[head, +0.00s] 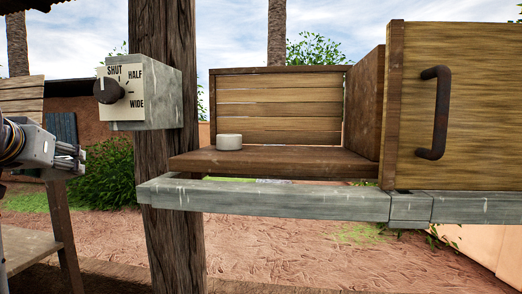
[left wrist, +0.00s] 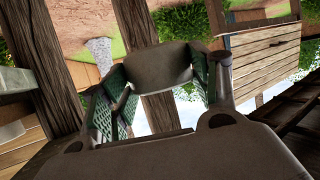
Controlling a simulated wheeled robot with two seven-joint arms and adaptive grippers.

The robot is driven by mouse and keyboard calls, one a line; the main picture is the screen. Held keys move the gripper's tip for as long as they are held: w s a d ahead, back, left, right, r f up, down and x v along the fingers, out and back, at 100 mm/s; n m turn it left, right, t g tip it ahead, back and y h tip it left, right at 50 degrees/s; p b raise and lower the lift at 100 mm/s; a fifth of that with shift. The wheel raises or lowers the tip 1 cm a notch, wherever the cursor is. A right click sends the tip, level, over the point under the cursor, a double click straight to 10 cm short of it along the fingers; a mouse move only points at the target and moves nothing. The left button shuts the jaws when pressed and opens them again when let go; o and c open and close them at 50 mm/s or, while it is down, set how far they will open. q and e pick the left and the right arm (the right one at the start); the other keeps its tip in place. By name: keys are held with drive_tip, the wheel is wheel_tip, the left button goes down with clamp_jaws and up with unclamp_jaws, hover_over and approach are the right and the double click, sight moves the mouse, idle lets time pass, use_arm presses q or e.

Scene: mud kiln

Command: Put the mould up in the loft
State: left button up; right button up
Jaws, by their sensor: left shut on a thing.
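My left gripper (head: 72,158) is at the left edge of the head view, left of the dial box and apart from the loft. In the left wrist view, its green-padded fingers (left wrist: 163,92) are shut on a brown-grey, rounded thing (left wrist: 165,62), seemingly the mould. The mould cannot be made out in the head view. The raised wooden compartment, seemingly the loft (head: 290,164), has a dark floor board, slatted back and open front. A small pale round block (head: 229,142) stands on its floor at the left. My right gripper is not in view.
A wooden panel with a dark handle (head: 435,113) stands right of the opening. A grey rail (head: 270,199) runs below it. A post (head: 167,230) carries a dial box (head: 158,92) marked shut, half and wide. The floor board is clear right of the pale block.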

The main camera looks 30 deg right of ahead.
use_arm(q)
drive_tip(key=s+d+r+m+h+p, duration=0.1)
drive_tip(key=s+d+r, duration=0.25)
drive_tip(key=r, duration=0.55)
drive_tip(key=s+d+r+m+h, duration=0.1)
drive_tip(key=s+d+r, duration=0.3)
drive_tip(key=r, duration=0.5)
drive_tip(key=s+d+r+m+h+p, duration=0.1)
drive_tip(key=s+d+r+h, duration=0.1)
drive_tip(key=s+r, duration=0.5)
drive_tip(key=s+d+r+m+g+h+p, duration=0.1)
drive_tip(key=s+d+r+m+g+h, duration=0.15)
drive_tip(key=d+r, duration=0.45)
drive_tip(key=s+d+r+m+g+h, duration=0.1)
drive_tip(key=s+d+r+m, duration=0.1)
drive_tip(key=s+d+r, duration=0.35)
drive_tip(key=w+d+f+m+h, duration=0.1)
drive_tip(key=w+d+f, duration=0.9)
drive_tip(key=w+f, duration=0.15)
wheel_tip(320, 180, down, 12)
drive_tip(key=w, duration=0.2)
drive_tip(key=shift+w+a, duration=0.15)
drive_tip(key=shift+w, duration=0.1)
